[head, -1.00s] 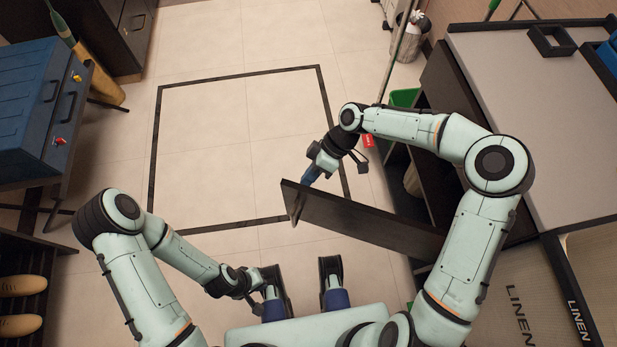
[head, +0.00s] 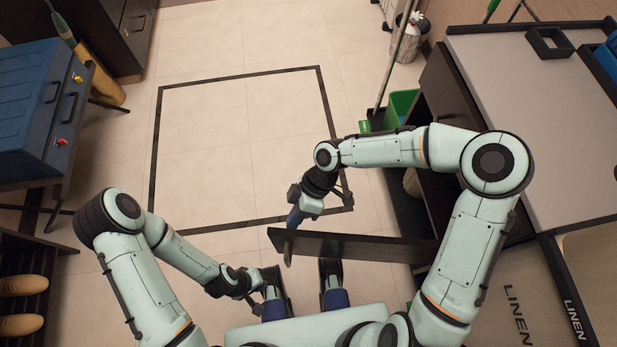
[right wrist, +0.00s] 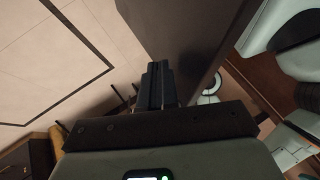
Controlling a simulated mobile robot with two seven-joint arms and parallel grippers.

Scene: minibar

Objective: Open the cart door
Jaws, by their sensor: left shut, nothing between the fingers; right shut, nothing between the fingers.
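The cart door (head: 350,248) is a dark flat panel. It stands swung far out from the open side of the cart (head: 560,120) on the right, its free end toward the middle of the floor. My right gripper (head: 293,220) is shut and empty, at the door's free end on its far face. In the right wrist view the shut fingers (right wrist: 155,85) are right beside the dark door panel (right wrist: 190,40); whether they touch it I cannot tell. My left gripper (head: 262,284) is low near my base, shut and empty, apart from the door.
A green bin (head: 401,104) stands beyond the cart's open side. A blue case (head: 35,95) sits on a stand at the left, above a shelf with shoes (head: 22,286). The tiled floor (head: 240,140) in the middle is clear.

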